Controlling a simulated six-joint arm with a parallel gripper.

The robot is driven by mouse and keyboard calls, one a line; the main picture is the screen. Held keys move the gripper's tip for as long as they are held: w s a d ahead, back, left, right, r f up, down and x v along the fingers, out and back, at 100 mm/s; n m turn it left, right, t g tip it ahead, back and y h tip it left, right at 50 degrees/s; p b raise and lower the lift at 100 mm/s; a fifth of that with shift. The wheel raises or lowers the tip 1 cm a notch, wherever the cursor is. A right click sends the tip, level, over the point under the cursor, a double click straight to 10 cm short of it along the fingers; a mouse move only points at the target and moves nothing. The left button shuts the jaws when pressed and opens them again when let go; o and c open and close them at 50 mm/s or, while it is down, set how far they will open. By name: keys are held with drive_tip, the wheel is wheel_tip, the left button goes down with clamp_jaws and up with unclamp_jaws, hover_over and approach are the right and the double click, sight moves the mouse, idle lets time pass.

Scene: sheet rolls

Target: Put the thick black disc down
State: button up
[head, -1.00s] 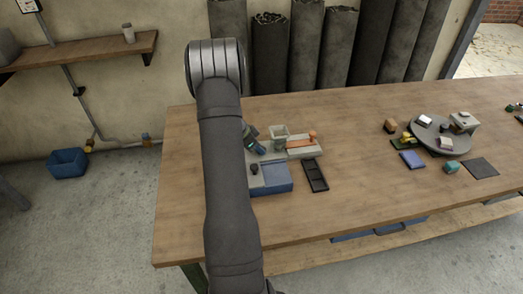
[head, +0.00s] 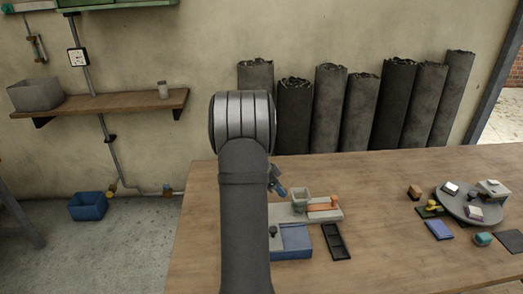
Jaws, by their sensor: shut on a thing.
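My gripper (head: 278,186) shows only in part, just right of my arm's upper link, above the back of the grey and blue fixture. It is small and dark, and its fingertips are hard to make out. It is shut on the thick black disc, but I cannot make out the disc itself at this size. The fixture (head: 292,242) has a blue front part and a small black knob-like piece (head: 273,231) on its left side. A grey square cup (head: 300,195) and an orange handle (head: 325,205) stand at its back.
A black slotted tray (head: 337,242) lies right of the fixture. A round grey turntable (head: 463,207) with small blocks stands at the right, with a blue block (head: 438,230) in front. The wooden table (head: 375,190) is clear between them. Dark rolls (head: 330,110) stand behind.

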drive_tip(key=s+a+r+n+t+y, duration=0.2)
drive_tip(key=a+r+n, duration=0.1)
drive_tip(key=a+n, duration=0.3)
drive_tip(key=s+a+r+n+t+y, duration=0.2)
drive_tip(key=a+n+t, duration=0.1)
drive_tip(key=a+n, duration=0.3)
drive_tip(key=shift+a+r, duration=0.4)
drive_tip(key=shift+a, duration=0.45)
drive_tip(key=s+d+f+m+g+h, duration=0.15)
drive_tip(key=s+d+m, duration=0.3)
drive_tip(key=d, duration=0.75)
drive_tip(key=s+d+f+m+g+h, duration=0.15)
drive_tip(key=s+d+m, duration=0.3)
drive_tip(key=d, duration=0.75)
drive_tip(key=s+d+f+m+g+h, duration=0.15)
drive_tip(key=s+d+m+g, duration=0.35)
drive_tip(key=d, duration=0.7)
drive_tip(key=t, duration=0.2)
hover_over(333, 230)
drive_tip(key=a, duration=0.2)
drive_tip(key=shift+n, duration=0.4)
wheel_tip(333, 230, down, 7)
drive_tip(key=shift+a+f, duration=0.1)
drive_tip(key=shift+a, duration=0.05)
drive_tip(key=shift+f, duration=1.9)
drive_tip(key=shift+f, duration=0.15)
drive_tip(key=shift+f, duration=0.35)
drive_tip(key=shift+f, duration=0.1)
